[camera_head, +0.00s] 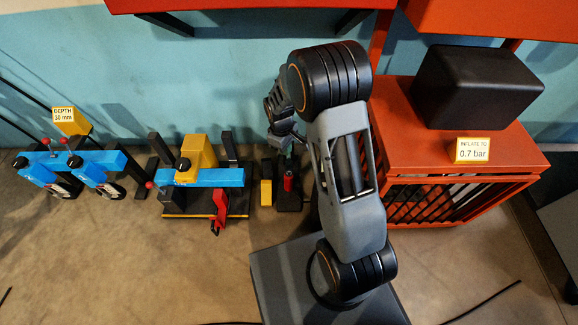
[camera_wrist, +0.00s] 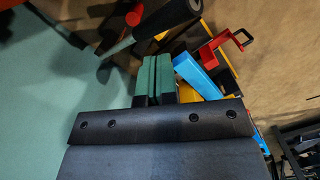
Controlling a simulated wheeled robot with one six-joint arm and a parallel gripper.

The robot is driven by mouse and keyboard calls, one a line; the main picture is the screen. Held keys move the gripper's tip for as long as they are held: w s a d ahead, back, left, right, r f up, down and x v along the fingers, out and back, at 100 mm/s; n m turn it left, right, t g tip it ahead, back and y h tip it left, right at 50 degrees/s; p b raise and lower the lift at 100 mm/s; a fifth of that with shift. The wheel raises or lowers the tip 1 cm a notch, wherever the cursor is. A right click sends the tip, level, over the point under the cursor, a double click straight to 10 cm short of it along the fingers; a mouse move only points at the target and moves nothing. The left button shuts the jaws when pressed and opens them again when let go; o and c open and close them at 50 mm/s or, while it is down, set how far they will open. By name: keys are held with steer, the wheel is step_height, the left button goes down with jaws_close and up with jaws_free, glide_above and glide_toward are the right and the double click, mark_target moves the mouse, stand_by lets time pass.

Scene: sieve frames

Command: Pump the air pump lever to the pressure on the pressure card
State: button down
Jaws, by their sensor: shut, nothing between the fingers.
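The pressure card (camera_head: 473,151) stands on the red cabinet at the right and reads "INFLATE TO 0.7 bar". What appears to be the air pump (camera_head: 289,184), dark with a red part, stands on the floor just left of my arm; my arm hides part of it. My gripper (camera_head: 286,149) is above it in the head view. In the wrist view my gripper's green fingers (camera_wrist: 154,77) are together and empty. A dark, rod-like part with a black grip (camera_wrist: 168,13), likely the pump lever, lies just beyond the fingertips; I cannot tell whether they touch. No gauge reading is legible.
A blue clamp-like rig (camera_head: 212,178) with a yellow block and a red hook stands left of the pump. More blue rigs (camera_head: 75,165) and a "DEPTH 30 mm" card (camera_head: 63,115) are farther left. A black box (camera_head: 475,87) sits on the red cabinet (camera_head: 410,150). The front floor is mostly clear.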

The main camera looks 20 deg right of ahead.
mark_target(287, 164)
steer(key=shift+f, duration=0.1)
steer(key=f+b, duration=0.6)
steer(key=shift+s+d+f, duration=0.25)
steer(key=shift+s+f, duration=0.05)
steer(key=shift+f, duration=0.1)
stand_by(0.4)
steer(key=shift+f+b, duration=1.4)
steer(key=shift+f, duration=0.85)
